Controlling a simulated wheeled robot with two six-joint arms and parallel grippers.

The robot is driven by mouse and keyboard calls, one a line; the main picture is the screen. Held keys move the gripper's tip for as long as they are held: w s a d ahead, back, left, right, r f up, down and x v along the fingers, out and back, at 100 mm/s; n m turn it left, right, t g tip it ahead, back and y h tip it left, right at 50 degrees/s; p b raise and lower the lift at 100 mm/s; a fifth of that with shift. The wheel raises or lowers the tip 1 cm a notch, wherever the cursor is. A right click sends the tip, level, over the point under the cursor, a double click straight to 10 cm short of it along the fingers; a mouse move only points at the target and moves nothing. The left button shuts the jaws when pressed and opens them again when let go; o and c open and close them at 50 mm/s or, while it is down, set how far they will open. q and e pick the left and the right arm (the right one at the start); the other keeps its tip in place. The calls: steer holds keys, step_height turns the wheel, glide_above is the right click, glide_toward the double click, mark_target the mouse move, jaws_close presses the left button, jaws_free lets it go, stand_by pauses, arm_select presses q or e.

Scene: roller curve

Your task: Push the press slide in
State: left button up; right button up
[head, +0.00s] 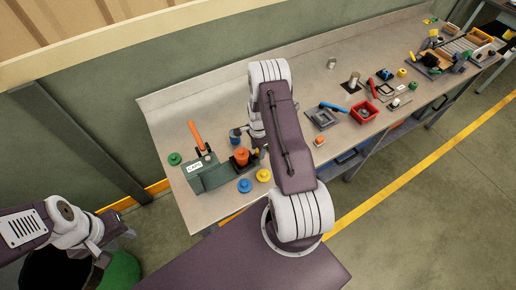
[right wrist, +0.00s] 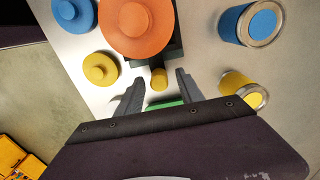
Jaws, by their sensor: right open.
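The press (head: 207,175) is a grey-green block with a "CAPS" label and a raised orange lever (head: 196,136), at the left of the bench. An orange piece (head: 241,156) sits on its dark slide, beside the press body. In the right wrist view the orange piece (right wrist: 137,22) sits on the dark slide (right wrist: 174,55), with a yellow knob (right wrist: 158,79) at the slide's near end. My right gripper (right wrist: 159,76) is open, one finger either side of the knob; the arm partly hides it in the head view. My left gripper (head: 108,250) is off the bench at lower left; its jaws are unclear.
A blue disc (head: 244,186) and a yellow disc (head: 263,175) lie in front of the slide. A green disc (head: 175,159) lies left of the press. Blue (right wrist: 249,24) and yellow (right wrist: 243,90) cans stand close to the right gripper. A red bin (head: 364,112) stands further right.

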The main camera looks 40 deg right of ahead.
steer(key=shift+f, duration=0.25)
jaws_close()
stand_by(1.3)
